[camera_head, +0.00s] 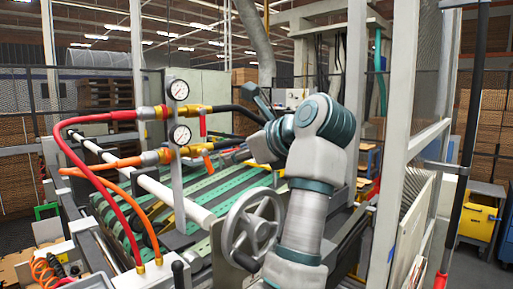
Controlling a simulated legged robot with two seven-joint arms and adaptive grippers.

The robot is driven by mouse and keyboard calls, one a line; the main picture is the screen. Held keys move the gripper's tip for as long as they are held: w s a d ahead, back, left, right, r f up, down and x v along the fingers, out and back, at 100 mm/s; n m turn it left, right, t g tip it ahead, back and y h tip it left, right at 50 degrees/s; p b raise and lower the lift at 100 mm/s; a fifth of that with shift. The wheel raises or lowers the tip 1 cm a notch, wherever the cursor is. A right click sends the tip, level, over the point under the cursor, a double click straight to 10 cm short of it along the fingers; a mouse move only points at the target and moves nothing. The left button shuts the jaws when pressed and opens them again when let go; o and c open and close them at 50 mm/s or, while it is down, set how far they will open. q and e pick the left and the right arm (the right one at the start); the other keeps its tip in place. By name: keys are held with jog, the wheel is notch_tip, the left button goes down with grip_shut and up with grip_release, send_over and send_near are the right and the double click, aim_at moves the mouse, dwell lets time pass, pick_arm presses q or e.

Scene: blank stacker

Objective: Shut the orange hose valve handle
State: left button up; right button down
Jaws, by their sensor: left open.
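The orange hose valve handle (208,163) hangs down from the lower brass valve (192,151), across the line of its hose. This valve sits beside the lower round gauge (180,135) on a grey upright post. My left gripper (259,104) is to the right of and above the handle, apart from it. It is open, with dark fingers pointing up and left. My forearm and wrist hide part of it. Nothing shows between the fingers. My right gripper is not in view.
A red valve handle (203,126) hangs from the upper valve, close above the orange one. Red hoses (72,145) and orange hoses (105,163) curve down at left. A grey handwheel (252,228) stands below my arm. A white frame post (391,130) rises at right.

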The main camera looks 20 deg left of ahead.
pick_arm(q)
jog(key=v, duration=0.5)
jog(key=shift+s+p, duration=0.1)
jog(key=shift+p, duration=0.3)
jog(key=shift+a, duration=0.1)
